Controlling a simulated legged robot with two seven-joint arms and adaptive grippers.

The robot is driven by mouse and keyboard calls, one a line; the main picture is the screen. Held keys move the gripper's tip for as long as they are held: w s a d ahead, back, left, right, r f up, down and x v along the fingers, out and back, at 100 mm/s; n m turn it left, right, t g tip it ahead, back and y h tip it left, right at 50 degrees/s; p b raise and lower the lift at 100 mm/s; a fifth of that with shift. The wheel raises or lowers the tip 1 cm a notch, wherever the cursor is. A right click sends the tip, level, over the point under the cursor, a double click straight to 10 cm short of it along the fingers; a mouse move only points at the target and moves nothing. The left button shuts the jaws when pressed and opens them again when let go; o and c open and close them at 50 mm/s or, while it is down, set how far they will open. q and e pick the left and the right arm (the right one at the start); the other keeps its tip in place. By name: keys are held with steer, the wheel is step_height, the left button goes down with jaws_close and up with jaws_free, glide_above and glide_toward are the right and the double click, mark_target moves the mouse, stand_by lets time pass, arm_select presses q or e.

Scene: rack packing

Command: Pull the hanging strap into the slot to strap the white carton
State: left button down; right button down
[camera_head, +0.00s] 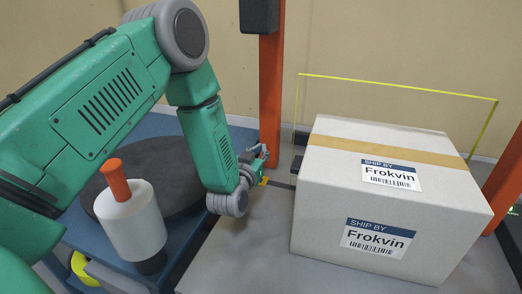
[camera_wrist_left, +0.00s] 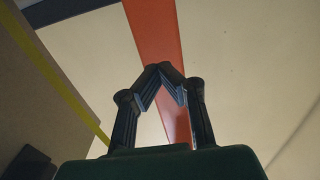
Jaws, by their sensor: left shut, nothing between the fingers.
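The white carton (camera_head: 385,215) stands upright on a grey surface at the right of the head view, with blue-and-white labels and a tan tape band. A thin yellow-green strap (camera_head: 400,86) forms an angular loop behind and above it. It looks like the yellow-green band (camera_wrist_left: 62,75) at the left of the left wrist view. My left gripper (camera_head: 262,152) is left of the carton, beside the orange post and apart from the carton. In the wrist view its fingers (camera_wrist_left: 166,72) are shut with nothing between them. I cannot make out the slot clearly. My right gripper is not in view.
An orange post (camera_head: 271,95) rises just behind my left gripper; another (camera_head: 508,175) stands right of the carton. A white roll with an orange handle (camera_head: 130,218) stands at the left. The grey surface (camera_head: 250,258) in front of my gripper is clear.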

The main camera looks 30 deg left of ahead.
arm_select(q)
steer(key=c, duration=1.7)
jaws_free()
steer(key=shift+c, duration=0.2)
steer(key=v, duration=1.2)
steer(key=shift+a, duration=0.1)
